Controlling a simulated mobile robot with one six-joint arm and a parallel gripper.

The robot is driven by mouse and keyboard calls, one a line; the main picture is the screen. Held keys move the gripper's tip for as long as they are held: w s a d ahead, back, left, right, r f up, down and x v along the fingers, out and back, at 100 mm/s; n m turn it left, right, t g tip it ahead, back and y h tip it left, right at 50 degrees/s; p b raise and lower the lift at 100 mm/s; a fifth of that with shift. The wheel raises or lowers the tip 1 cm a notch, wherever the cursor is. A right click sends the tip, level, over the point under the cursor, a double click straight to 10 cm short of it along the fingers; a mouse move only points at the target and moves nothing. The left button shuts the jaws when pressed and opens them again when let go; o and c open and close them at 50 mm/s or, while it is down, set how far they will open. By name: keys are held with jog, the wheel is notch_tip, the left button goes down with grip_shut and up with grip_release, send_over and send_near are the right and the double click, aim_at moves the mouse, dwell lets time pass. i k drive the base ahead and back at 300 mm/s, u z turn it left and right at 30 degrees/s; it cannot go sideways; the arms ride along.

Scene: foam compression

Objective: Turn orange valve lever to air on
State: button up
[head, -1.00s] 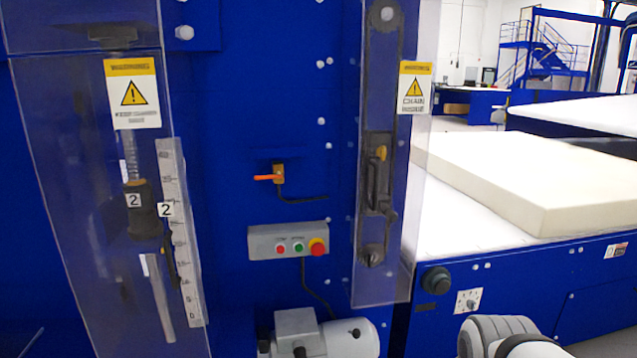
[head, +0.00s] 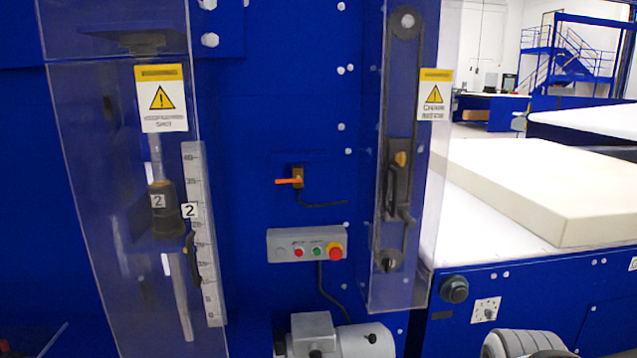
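The orange valve lever (head: 288,181) shows in the head view near the middle of the blue machine panel. It lies about horizontal and points left from a small brass-coloured valve body (head: 298,176). A dark hose runs from the valve to the right. Any air on or off marking is too small to read. My gripper is not in view; only a grey-white rounded part, likely of my arm, shows at the bottom right edge.
A grey control box (head: 307,245) with red and green buttons sits below the lever. Clear guards stand at left (head: 130,290) and right (head: 405,295) of it. A motor (head: 335,338) is at the bottom. A foam block (head: 545,190) lies on the white table at right.

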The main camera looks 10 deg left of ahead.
aim_at(297, 180)
jog(key=k, duration=1.2)
jog(key=u, duration=0.75)
jog(key=i, duration=2)
jog(key=z, duration=0.75)
